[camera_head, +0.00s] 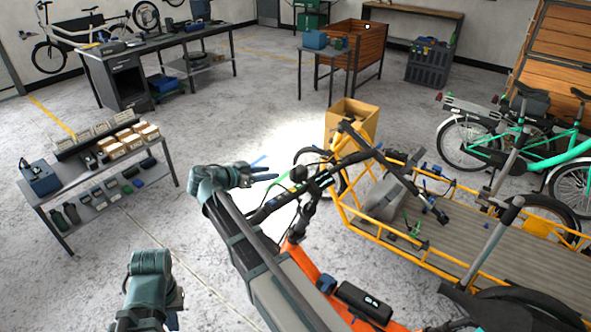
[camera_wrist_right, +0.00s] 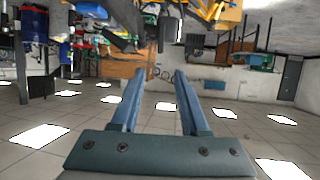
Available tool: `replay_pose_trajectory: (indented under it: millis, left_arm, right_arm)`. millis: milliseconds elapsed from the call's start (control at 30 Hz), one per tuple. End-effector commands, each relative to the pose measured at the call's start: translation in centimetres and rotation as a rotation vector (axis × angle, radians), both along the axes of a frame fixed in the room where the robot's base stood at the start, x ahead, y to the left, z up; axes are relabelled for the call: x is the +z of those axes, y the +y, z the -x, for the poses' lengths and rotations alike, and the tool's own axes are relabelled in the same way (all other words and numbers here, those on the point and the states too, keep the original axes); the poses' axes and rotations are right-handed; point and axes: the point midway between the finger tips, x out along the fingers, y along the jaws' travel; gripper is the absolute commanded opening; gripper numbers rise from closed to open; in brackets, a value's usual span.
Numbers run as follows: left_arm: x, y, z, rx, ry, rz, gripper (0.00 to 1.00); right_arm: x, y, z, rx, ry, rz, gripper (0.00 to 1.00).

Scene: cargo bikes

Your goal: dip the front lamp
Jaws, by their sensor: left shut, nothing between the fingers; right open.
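The orange cargo bike (camera_head: 300,258) stands in front of me, with its dark handlebar (camera_head: 268,208) near the picture's middle. I cannot clearly pick out the front lamp among the dark parts there. A bright pool of light (camera_head: 275,150) lies on the floor ahead of the handlebar. My right gripper (camera_head: 268,168) is open and empty, left of the handlebar's far part. Its two blue fingers stand apart in the right wrist view (camera_wrist_right: 157,80), with nothing between them. My left gripper (camera_head: 173,319) is shut and empty at the lower left, away from the bike.
A low shelf (camera_head: 95,180) with boxes and tools stands at the left. A workbench (camera_head: 150,45) is behind it. A cardboard box (camera_head: 365,118) and a yellow-railed cargo bed (camera_head: 470,245) lie ahead and right. Floor between shelf and bike is clear.

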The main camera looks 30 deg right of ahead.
Motion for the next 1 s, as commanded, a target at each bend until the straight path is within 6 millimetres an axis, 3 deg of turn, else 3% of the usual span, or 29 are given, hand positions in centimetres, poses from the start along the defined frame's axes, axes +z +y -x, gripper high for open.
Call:
replay_pose_trajectory:
  millis: [533, 733, 1000]
  left_arm:
    - [-4.2, 0.0, 0.0, 0.002, 0.0, 0.0, 0.0]
    - [-4.8, 0.0, 0.0, 0.002, 0.0, 0.0, 0.0]
    - [-4.9, 0.0, 0.0, 0.002, 0.0, 0.0, 0.0]
  right_arm:
    - [-4.2, -9.3, -2.1, -0.002, 0.0, 0.0, 0.45]
    - [-4.8, -11.0, -2.5, 0.0, 0.001, 0.0, 0.45]
    - [-4.9, -11.4, -2.6, 0.0, 0.001, 0.0, 0.45]
